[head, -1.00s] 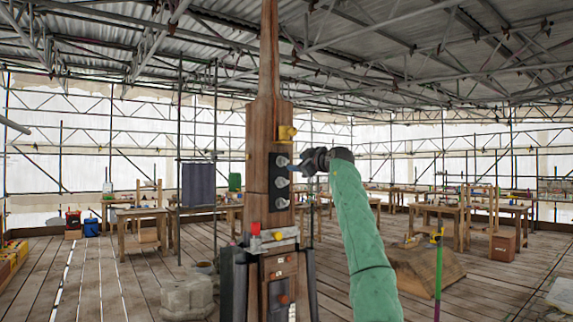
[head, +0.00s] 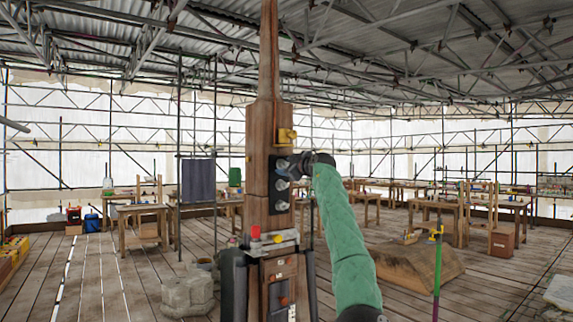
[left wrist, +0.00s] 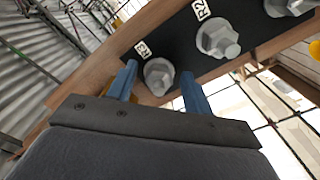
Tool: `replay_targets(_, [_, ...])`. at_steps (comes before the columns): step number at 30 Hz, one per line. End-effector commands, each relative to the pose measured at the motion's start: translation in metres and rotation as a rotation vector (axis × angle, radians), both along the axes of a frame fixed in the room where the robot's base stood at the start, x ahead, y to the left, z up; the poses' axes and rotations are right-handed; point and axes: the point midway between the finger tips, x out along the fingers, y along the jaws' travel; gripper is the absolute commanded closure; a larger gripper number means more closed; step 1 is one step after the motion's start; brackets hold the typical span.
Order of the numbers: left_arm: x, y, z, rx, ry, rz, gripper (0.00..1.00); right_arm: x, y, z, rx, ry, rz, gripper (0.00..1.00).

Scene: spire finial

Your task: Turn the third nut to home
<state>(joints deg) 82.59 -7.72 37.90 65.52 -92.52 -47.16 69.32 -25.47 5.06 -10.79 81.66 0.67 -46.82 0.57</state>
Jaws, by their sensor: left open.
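The third nut (left wrist: 158,76), grey with a hex head, sits on a black plate by the label R3. It is at the end of the row in the left wrist view. My left gripper (left wrist: 157,84) is open, its two blue fingers on either side of this nut; whether they touch it I cannot tell. The R2 nut (left wrist: 217,40) and another nut (left wrist: 290,5) lie beyond it. In the head view my left gripper (head: 291,164) is at the top of the black plate (head: 272,190) and largely hides the top nut. My right gripper is not in view.
The plate is on a tall wooden spire (head: 257,150). A yellow part (head: 286,136) sticks out above the plate, and red and yellow parts (head: 255,233) sit on a ledge below. A stone block (head: 187,293) stands at lower left. Workbenches are far behind.

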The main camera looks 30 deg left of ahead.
Motion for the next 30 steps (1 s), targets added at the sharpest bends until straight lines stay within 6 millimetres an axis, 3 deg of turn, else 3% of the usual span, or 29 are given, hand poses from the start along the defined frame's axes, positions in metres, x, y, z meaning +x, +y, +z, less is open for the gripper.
replay_targets(11, [0.0010, 0.0032, 0.0000, 0.001, 0.000, 0.001, 0.50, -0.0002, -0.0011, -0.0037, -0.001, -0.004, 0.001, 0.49])
replay_targets(18, [0.0011, 0.0031, 0.0001, 0.001, 0.000, 0.001, 0.94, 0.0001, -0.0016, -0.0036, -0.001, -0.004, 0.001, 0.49])
replay_targets(30, [0.0008, 0.0039, -0.0007, 0.030, 0.068, 0.001, 0.94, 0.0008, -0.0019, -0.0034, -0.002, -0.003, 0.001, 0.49])
